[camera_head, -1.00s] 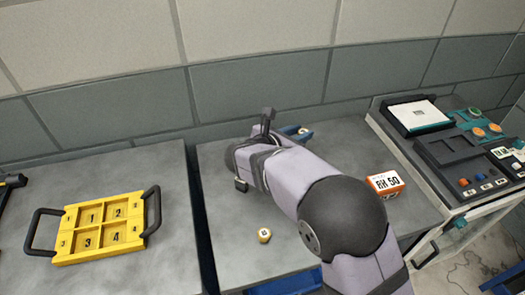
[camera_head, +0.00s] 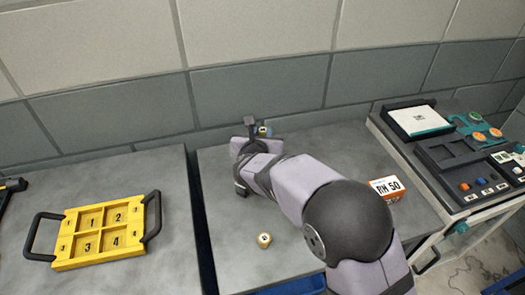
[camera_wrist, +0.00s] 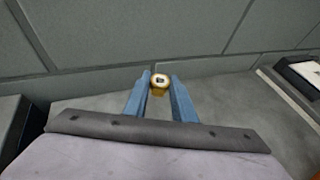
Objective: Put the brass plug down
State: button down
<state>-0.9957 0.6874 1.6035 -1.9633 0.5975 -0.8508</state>
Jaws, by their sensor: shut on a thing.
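A brass plug (camera_wrist: 159,84) with a dark square mark on its top sits between the blue fingertips of my gripper (camera_wrist: 160,88) in the wrist view. The gripper is shut on it. In the head view the held plug (camera_head: 263,131) shows small beyond my wrist, near the back edge of the middle table (camera_head: 330,150). I cannot tell whether it touches the table. A second small brass plug (camera_head: 264,240) stands on the front part of the same table, apart from the gripper.
A yellow tray (camera_head: 75,265) with numbered compartments 1 to 4 and black handles lies on the left table, its compartments empty. An orange and white box (camera_head: 386,188) stands right of my arm. A control panel (camera_head: 450,160) is at the right. The grey wall (camera_head: 250,90) rises close behind.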

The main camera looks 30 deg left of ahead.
jog(key=shift+f, duration=3.55)
jog(key=shift+f, duration=0.2)
jog(key=c, duration=1.5)
grip_release()
jog(key=shift+r, duration=0.15)
jog(key=shift+r+p, duration=0.15)
jog(key=shift+p, duration=0.25)
jog(key=shift+s+d, duration=0.1)
jog(key=shift+s, duration=0.2)
jog(key=b+v, duration=0.2)
jog(key=v, duration=0.9)
jog(key=shift+s+d, duration=0.1)
